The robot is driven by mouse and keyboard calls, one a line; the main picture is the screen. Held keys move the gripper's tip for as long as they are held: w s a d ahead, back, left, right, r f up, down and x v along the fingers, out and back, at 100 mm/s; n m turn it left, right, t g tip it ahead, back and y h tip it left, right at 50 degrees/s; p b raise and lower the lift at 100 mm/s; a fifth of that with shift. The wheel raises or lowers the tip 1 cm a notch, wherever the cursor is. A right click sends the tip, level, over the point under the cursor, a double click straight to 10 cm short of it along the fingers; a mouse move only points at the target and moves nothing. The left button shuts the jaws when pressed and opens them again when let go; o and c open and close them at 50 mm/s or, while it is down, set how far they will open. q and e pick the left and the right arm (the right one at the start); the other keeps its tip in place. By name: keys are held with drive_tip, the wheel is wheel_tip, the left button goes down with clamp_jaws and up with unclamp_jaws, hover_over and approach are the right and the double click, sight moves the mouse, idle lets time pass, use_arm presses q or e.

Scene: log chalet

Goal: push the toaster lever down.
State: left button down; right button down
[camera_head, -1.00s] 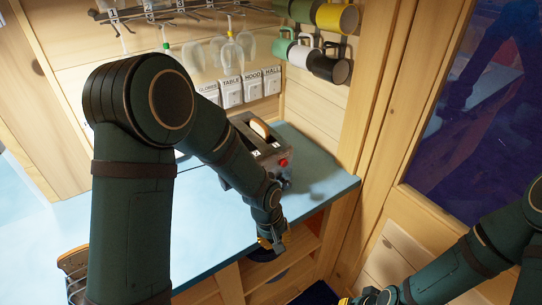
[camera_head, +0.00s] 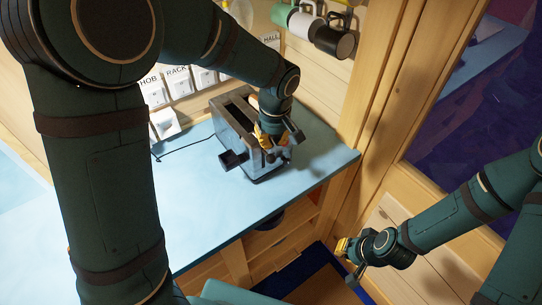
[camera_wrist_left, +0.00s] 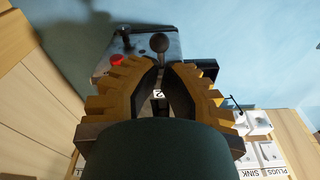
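The metal toaster (camera_head: 232,118) stands on the blue counter; its slots face up. My left gripper (camera_head: 268,140) reaches down in front of its near right end and hides part of it. In the left wrist view, a black round lever knob (camera_wrist_left: 159,42) on a stem lies just beyond the fingertips of my left gripper (camera_wrist_left: 161,68). The yellow fingers lean together with tips close and no object visibly held; contact with the knob is unclear. A red button (camera_wrist_left: 117,60) sits beside it. My right gripper (camera_head: 350,256) is away from the toaster; its finger opening is unclear.
A black block (camera_head: 232,160) projects from the toaster's near left side. Labelled white switches (camera_head: 178,83) line the wall behind, with hanging mugs (camera_head: 334,40) above. A wooden post (camera_head: 385,80) stands at the right. The counter (camera_head: 200,205) is clear at front left.

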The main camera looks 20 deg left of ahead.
sight(272, 157)
use_arm(q)
drive_tip(key=shift+f, duration=0.1)
drive_tip(key=shift+w+a+f+b, duration=0.15)
drive_tip(key=shift+f+b, duration=1.05)
drive_tip(key=shift+f, duration=0.55)
drive_tip(key=shift+w+a+f+b, duration=0.1)
drive_tip(key=shift+w+f+b, duration=0.05)
drive_tip(key=shift+f+b, duration=1.3)
drive_tip(key=shift+f+p, duration=0.2)
drive_tip(key=shift+p, duration=0.1)
drive_tip(key=shift+f, duration=0.1)
drive_tip(key=f+b, duration=0.1)
drive_tip(key=s+d+f+b, duration=0.1)
drive_tip(key=f+b, duration=0.1)
drive_tip(key=s+d+f+b, duration=0.1)
drive_tip(key=shift+s+f, duration=0.15)
drive_tip(key=shift+f, duration=0.05)
